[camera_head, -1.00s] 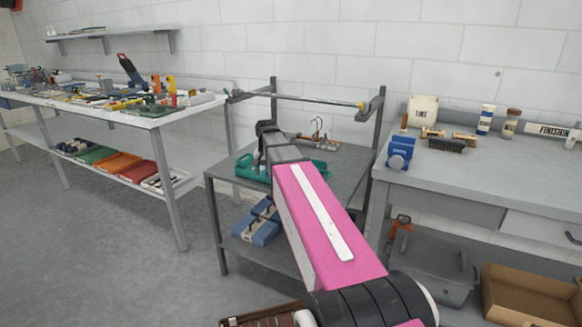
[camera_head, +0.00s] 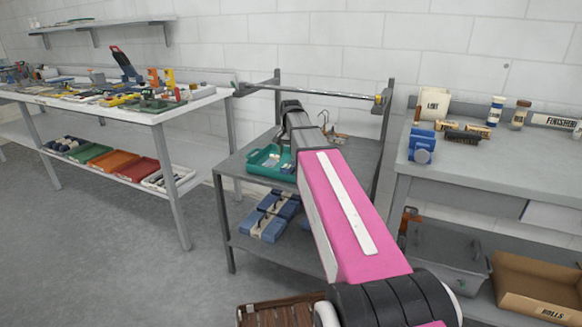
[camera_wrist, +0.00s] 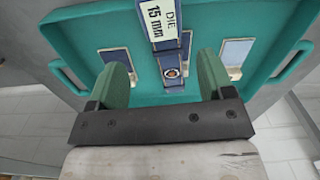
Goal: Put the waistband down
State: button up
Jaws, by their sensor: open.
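Nothing in view can be recognised as a waistband. In the wrist view my gripper (camera_wrist: 162,72) is open, with its two green fingers apart over a teal tray (camera_wrist: 80,38). A dark blue block with a white label (camera_wrist: 160,22) reading "DIE 15 mm" lies in the tray, in line with the gap between the fingers. Neither finger visibly touches it. In the head view the teal tray (camera_head: 258,170) rests on the top of a grey metal stand (camera_head: 232,165). My pink arm reaches over the stand and hides the fingers there.
Blue blocks (camera_head: 268,222) sit on the stand's lower shelf. A rail (camera_head: 310,91) crosses behind its top. A cluttered workbench (camera_head: 160,117) is at left. A grey bench (camera_head: 480,165) with a blue device (camera_head: 421,146) is at right. A cardboard box (camera_head: 540,290) is low right.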

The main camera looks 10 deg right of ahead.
aim_at(292, 163)
jog(key=shift+a+f, duration=0.2)
jog(key=shift+f, duration=1.1)
jog(key=shift+a+f, duration=0.15)
jog(key=shift+f, duration=1.15)
jog(key=shift+c, duration=0.3)
jog(key=c, duration=1.1)
jog(key=shift+r, duration=0.2)
